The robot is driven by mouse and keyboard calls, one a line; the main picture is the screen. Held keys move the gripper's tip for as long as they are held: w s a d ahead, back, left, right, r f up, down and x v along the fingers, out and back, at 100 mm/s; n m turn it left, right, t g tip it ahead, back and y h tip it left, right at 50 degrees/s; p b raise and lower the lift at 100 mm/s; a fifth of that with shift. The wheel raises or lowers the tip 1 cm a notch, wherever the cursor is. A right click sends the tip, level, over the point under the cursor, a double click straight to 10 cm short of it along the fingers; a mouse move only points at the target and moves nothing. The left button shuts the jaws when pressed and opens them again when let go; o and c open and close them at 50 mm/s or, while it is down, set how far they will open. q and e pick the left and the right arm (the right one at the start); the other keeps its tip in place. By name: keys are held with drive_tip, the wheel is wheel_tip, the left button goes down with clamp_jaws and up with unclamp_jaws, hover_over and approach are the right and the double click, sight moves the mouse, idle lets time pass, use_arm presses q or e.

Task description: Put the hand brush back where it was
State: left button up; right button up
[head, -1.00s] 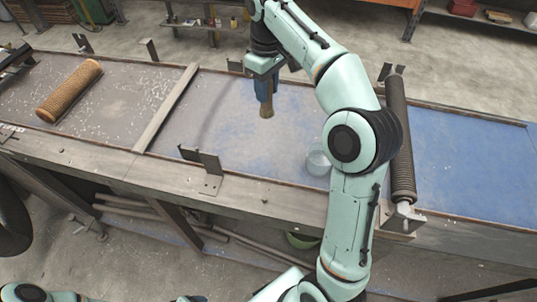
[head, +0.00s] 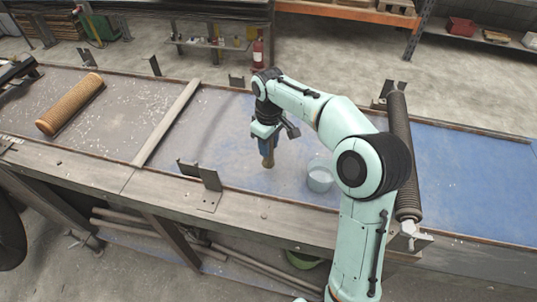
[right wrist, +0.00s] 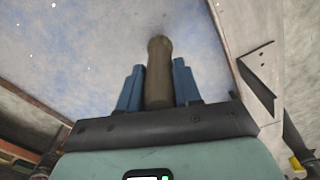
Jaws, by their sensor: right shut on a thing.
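The hand brush, of which a brown, rounded handle-like part (head: 268,161) shows, is in my right gripper (head: 267,146). The gripper is shut on it and points down over the blue-grey stretch of the bench. In the right wrist view the brown part (right wrist: 158,75) stands between the two blue fingers and sticks out past their tips. The brush's bristles cannot be made out. Whether its lower end touches the bench I cannot tell. My left gripper is not in view.
A clear round container (head: 320,180) stands just right of the brush. A dark spring-like roller (head: 401,150) crosses the bench farther right. A metal bracket (head: 209,178) rises at the front edge. A wooden strip (head: 168,122) and an orange-brown roller (head: 70,103) lie left.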

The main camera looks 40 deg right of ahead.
wheel_tip(320, 180, down, 4)
drive_tip(key=shift+f, duration=0.1)
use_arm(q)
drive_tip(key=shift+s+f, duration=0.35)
use_arm(e)
drive_tip(key=shift+f+b, duration=0.1)
drive_tip(key=shift+b, duration=0.2)
drive_tip(key=o, duration=1)
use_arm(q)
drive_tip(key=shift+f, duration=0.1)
use_arm(e)
drive_tip(key=shift+o, duration=0.2)
wheel_tip(320, 180, up, 12)
drive_tip(key=shift+r+p, duration=0.15)
drive_tip(key=shift+p, duration=0.95)
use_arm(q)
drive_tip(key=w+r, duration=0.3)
